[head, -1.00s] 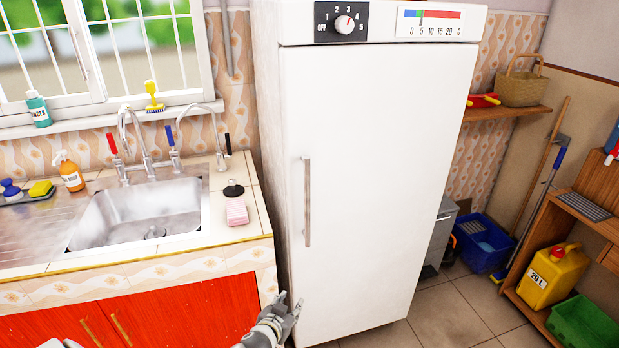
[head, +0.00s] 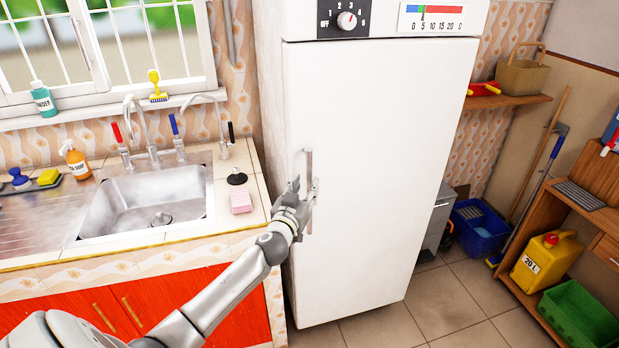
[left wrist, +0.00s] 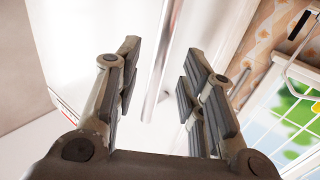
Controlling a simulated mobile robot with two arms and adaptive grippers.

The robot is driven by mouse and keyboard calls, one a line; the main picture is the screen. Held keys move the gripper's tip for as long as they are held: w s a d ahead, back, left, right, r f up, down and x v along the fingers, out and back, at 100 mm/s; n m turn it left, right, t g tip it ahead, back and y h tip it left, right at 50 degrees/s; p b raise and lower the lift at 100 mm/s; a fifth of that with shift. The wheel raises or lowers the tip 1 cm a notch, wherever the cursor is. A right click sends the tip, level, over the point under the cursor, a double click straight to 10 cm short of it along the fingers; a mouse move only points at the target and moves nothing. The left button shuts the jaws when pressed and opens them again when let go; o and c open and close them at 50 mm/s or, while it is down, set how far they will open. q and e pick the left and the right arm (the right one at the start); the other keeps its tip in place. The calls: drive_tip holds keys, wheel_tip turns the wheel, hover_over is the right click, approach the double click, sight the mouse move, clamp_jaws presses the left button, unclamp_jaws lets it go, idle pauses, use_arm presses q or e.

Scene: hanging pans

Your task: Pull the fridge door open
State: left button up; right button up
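The white fridge door (head: 375,130) is shut, and it fills much of the left wrist view (left wrist: 90,40). Its vertical metal handle (head: 308,162) is on the door's left side. My left gripper (head: 305,188) is at the middle of the handle, with a fingertip on each side of it in the head view. In the left wrist view my left fingers (left wrist: 162,82) are spread apart, and the handle (left wrist: 164,60) shows in the gap between them. I cannot tell whether a finger touches it. My right gripper is in neither view.
The sink (head: 150,205) and red-fronted counter stand left of the fridge. To the right are a blue crate (head: 480,228), a wooden shelf unit (head: 560,225), a yellow canister (head: 545,262) and a green crate (head: 580,318). The tiled floor (head: 440,300) before the fridge is clear.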

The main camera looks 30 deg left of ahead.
sight(309, 181)
use_arm(q)
drive_tip(key=shift+x, duration=2.2)
clamp_jaws()
